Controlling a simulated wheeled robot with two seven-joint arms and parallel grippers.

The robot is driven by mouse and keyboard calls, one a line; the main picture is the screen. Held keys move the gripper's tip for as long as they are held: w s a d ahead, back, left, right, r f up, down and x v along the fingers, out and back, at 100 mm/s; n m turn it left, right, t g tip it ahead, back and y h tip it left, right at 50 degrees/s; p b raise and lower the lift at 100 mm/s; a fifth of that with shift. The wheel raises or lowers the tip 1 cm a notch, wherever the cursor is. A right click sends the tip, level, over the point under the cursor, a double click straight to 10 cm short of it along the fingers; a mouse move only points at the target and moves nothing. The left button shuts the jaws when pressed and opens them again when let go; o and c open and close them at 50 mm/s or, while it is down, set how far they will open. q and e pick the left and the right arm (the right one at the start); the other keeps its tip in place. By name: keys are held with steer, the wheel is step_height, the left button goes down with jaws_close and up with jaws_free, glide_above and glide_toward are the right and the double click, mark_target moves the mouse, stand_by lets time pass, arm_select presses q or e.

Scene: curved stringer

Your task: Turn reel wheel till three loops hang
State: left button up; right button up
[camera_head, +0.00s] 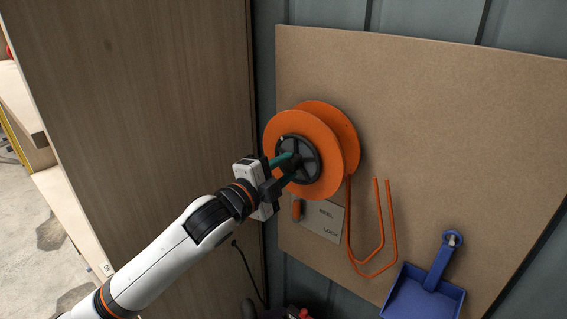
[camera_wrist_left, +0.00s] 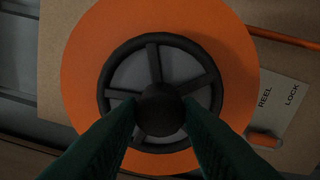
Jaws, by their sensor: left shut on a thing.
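The orange reel (camera_head: 331,150) is mounted on the upright board, with a black spoked wheel (camera_head: 311,165) on its front face. In the left wrist view the wheel (camera_wrist_left: 152,44) fills the middle, with a round dark knob (camera_wrist_left: 160,108) at its hub. My left gripper (camera_head: 291,170) reaches in from the left, and its green fingers are shut on the knob, one on each side. Orange cord (camera_head: 392,225) hangs below and right of the reel in narrow U shapes, apparently two nested loops; the exact count is unclear. My right gripper is not in view.
A plate marked REEL and LOCK (camera_head: 325,222) with a small orange lever (camera_head: 296,209) sits under the reel. A blue dustpan (camera_head: 425,292) hangs at lower right. A tall wooden panel (camera_head: 140,110) stands close on the left. The board's upper right is bare.

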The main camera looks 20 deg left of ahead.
arm_select(q)
steer(key=n+p, duration=0.3)
steer(key=n, duration=0.3)
steer(key=shift+n, duration=0.3)
steer(key=n+p, duration=0.1)
steer(key=n, duration=0.2)
steer(key=shift+p, duration=0.3)
steer(key=shift+f+n+p, duration=0.1)
steer(key=shift+n+p, duration=0.3)
steer(key=shift+n, duration=0.5)
steer(key=o, duration=1)
